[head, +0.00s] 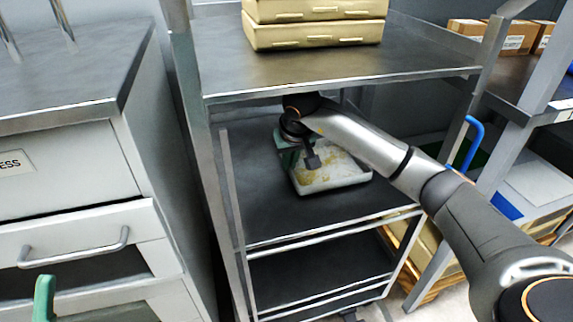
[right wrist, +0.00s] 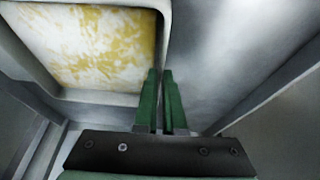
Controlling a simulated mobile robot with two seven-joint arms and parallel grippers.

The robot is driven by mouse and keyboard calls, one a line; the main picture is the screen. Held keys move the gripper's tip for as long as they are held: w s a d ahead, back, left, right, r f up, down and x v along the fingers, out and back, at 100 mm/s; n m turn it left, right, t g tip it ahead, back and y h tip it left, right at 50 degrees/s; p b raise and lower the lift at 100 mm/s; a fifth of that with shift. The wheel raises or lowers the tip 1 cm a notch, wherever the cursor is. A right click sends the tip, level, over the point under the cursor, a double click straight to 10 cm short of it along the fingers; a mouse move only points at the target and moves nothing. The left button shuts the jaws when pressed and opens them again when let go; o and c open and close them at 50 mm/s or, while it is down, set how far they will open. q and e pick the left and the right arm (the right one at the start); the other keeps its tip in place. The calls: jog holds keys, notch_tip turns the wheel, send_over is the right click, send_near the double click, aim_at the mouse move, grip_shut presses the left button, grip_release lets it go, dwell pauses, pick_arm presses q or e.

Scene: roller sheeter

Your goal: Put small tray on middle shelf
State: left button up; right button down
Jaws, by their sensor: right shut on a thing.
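The small tray (head: 330,172) is white with yellow-brown stains inside. In the head view it is level or nearly so, over the dark middle shelf (head: 290,218) of the cart; I cannot tell whether it rests on the shelf or hangs just above. My right gripper (head: 290,158) reaches in under the top shelf and is at the tray's left side. In the right wrist view the green fingers (right wrist: 160,100) are closed on the tray's rim (right wrist: 160,50). One green fingertip of my left gripper (head: 44,298) shows at the lower left; its other finger is out of view.
Beige cases (head: 315,25) are stacked on the cart's top shelf (head: 330,68), which hangs over the tray. A lower shelf (head: 310,280) is empty. A grey drawer cabinet (head: 60,170) stands left, and a rack with cardboard boxes (head: 510,38) stands right.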

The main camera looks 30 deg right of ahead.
jog(key=shift+s+a+f, duration=0.1)
jog(key=shift+s+f, duration=0.15)
jog(key=shift+f, duration=0.15)
jog(key=shift+s+r, duration=0.2)
jog(key=shift+r, duration=0.05)
pick_arm(q)
jog(key=shift+s+a+f, duration=0.1)
jog(key=shift+s+f, duration=0.4)
pick_arm(e)
jog(key=shift+f, duration=0.2)
jog(key=c, duration=1)
grip_release()
